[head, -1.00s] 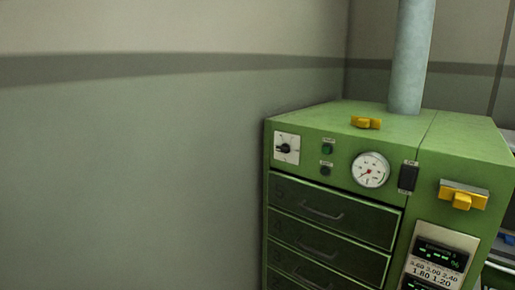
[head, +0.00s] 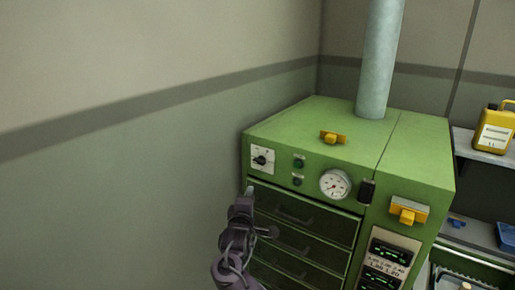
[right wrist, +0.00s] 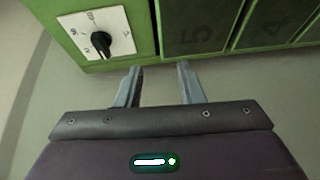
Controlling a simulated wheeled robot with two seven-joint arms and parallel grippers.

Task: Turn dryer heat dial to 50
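The heat dial (head: 261,160) is a black knob on a white square plate at the upper left of the green dryer's (head: 300,119) front. The right wrist view shows the dial (right wrist: 101,42) at upper left, with marks around it too small to read for certain. My right gripper (head: 249,190) is just below the dial plate in the head view. In the right wrist view my right gripper (right wrist: 159,84) has its two fingers apart with nothing between them. The knob is up and left of the fingertips, apart from them. My left gripper is not in view.
Dark drawers (head: 300,208) lie below the dial. A round gauge (head: 335,184), green and black buttons and yellow handles (head: 408,210) are to its right. A grey pipe (head: 379,60) rises from the top. A shelf with a yellow canister (head: 495,128) stands right. The wall side at left is clear.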

